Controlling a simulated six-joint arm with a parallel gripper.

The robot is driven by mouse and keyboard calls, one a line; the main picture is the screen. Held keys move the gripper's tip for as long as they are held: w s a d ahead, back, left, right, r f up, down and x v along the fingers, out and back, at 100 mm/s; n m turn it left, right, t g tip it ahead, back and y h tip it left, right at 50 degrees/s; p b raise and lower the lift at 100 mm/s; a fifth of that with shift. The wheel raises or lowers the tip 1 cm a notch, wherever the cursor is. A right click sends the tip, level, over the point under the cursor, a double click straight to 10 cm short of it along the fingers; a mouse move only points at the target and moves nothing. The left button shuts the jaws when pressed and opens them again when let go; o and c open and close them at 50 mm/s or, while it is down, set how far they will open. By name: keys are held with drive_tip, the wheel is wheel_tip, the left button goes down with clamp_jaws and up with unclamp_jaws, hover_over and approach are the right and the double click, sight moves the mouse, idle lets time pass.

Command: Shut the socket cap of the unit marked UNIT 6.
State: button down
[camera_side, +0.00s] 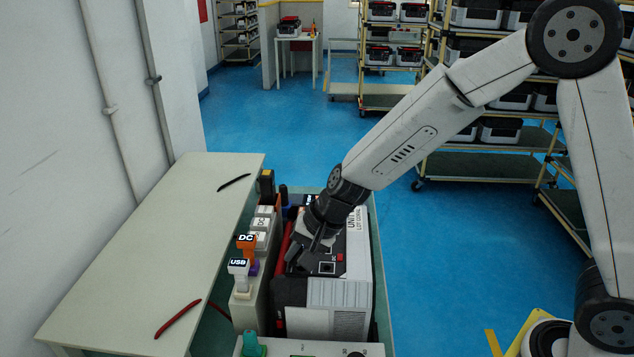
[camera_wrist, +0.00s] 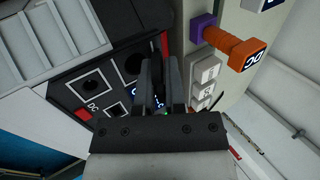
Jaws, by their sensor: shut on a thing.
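The unit (camera_side: 325,297) is a white and dark box standing in a tray, its black socket panel facing up. A label on its top reads "UNIT", but the number is not legible. In the wrist view the panel (camera_wrist: 108,68) shows a square socket marked DC (camera_wrist: 93,86) and a round dark hole (camera_wrist: 133,63). My gripper (camera_wrist: 159,85) is low over the panel, its fingers close together on a thin dark piece, which seems to be the socket cap; the fingers hide most of it. In the side view my gripper (camera_side: 294,260) reaches the panel's left edge.
A row of plugs stands left of the unit, including an orange DC plug (camera_side: 247,242) and a white USB plug (camera_side: 238,268).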

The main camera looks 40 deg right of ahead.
drive_tip(key=c, duration=0.7)
unclamp_jaws()
drive_tip(key=shift+r, duration=0.1)
drive_tip(key=shift+v, duration=3.85)
